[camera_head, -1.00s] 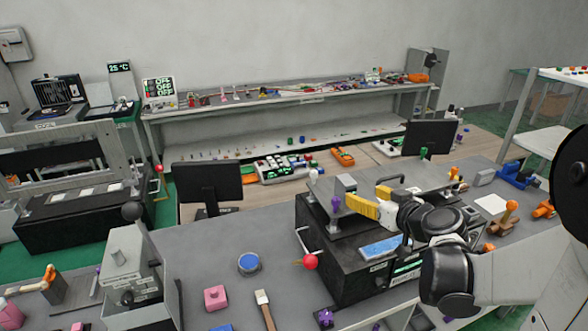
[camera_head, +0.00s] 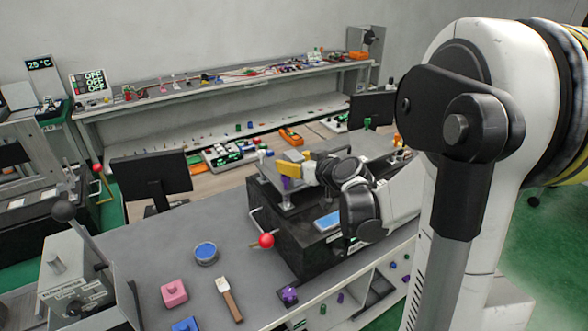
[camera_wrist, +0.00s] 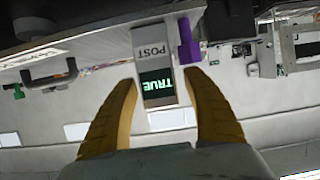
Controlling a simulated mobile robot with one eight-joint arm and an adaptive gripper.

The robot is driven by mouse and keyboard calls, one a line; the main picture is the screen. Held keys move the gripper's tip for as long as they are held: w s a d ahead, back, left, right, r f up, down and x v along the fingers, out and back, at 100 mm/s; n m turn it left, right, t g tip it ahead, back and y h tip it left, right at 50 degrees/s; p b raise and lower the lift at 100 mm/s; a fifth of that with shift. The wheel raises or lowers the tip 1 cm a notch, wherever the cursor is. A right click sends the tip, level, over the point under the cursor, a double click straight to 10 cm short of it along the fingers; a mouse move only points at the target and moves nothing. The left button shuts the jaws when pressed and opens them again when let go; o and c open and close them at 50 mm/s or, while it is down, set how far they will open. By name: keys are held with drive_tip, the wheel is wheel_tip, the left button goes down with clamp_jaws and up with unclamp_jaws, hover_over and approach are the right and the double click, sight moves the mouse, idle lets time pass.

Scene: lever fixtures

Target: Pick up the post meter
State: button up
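The post meter (camera_wrist: 153,65) is a light grey box marked POST with a dark display reading TRUE in green. It appears upside down in the wrist view, between the fingertips of my gripper (camera_wrist: 160,82) or just beyond them. The two yellow fingers are spread, with a clear gap at the right finger; contact on the left is unclear. In the head view my gripper (camera_head: 288,169) is over the black machine's raised plate, beside a small grey block (camera_head: 293,155) that looks like the meter. The fingers partly hide it there.
A purple piece (camera_wrist: 189,42) stands close beside the meter. The black machine (camera_head: 290,240) has a red-knobbed lever (camera_head: 266,240) at its left. A monitor (camera_head: 152,176) stands behind left. A blue-topped round dish (camera_head: 206,253), pink block (camera_head: 174,293) and brush (camera_head: 229,298) lie on the grey bench.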

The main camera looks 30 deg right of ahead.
clamp_jaws()
drive_tip(key=shift+r, duration=0.15)
